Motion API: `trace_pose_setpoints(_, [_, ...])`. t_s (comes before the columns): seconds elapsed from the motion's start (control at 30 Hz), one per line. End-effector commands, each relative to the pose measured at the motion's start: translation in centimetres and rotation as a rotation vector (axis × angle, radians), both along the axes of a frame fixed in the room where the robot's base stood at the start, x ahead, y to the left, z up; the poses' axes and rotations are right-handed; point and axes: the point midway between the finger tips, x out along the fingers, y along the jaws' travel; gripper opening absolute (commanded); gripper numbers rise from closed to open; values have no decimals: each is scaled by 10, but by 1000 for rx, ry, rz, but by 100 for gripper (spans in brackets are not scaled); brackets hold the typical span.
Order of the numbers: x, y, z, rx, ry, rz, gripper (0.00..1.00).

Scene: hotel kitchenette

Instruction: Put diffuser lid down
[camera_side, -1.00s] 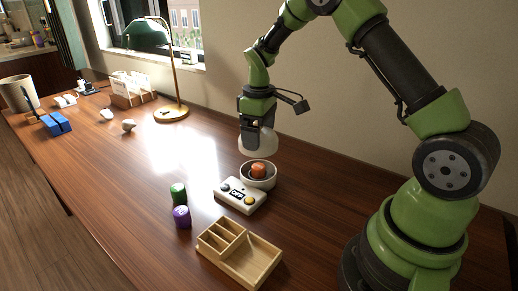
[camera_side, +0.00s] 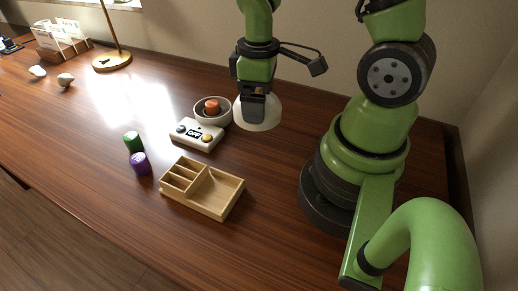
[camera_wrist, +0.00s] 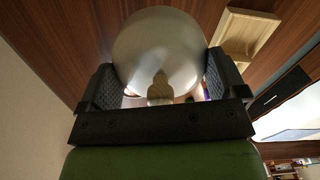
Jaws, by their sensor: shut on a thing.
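The diffuser lid (camera_side: 258,115) is a white dome. My gripper (camera_side: 257,93) points down in the side view and is shut on the lid. In the wrist view the pale lid (camera_wrist: 160,35) sits between the two dark fingers of my gripper (camera_wrist: 163,78), its knob in the gap. I cannot tell whether the lid touches the table.
A white control box (camera_side: 197,135) with an OFF label is in front of the bowl. A wooden compartment tray (camera_side: 228,196) is nearer the front. A green piece (camera_side: 132,141) and a purple piece (camera_side: 140,164) stand left.

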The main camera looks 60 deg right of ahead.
Motion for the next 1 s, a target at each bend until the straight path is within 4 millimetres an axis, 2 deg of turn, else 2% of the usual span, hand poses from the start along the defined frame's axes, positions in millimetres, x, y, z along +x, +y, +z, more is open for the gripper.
trace_pose_setpoints(0.4, [-5, 1, -55, 0, 6, 0, 62])
trace_pose_setpoints(0.63, [-5, 1, -70, 2, 6, -2, 62])
trace_pose_setpoints(0.83, [-5, 1, -94, 1, 5, 0, 62])
trace_pose_setpoints(1.0, [-4, 1, -101, 0, 2, -1, 62])
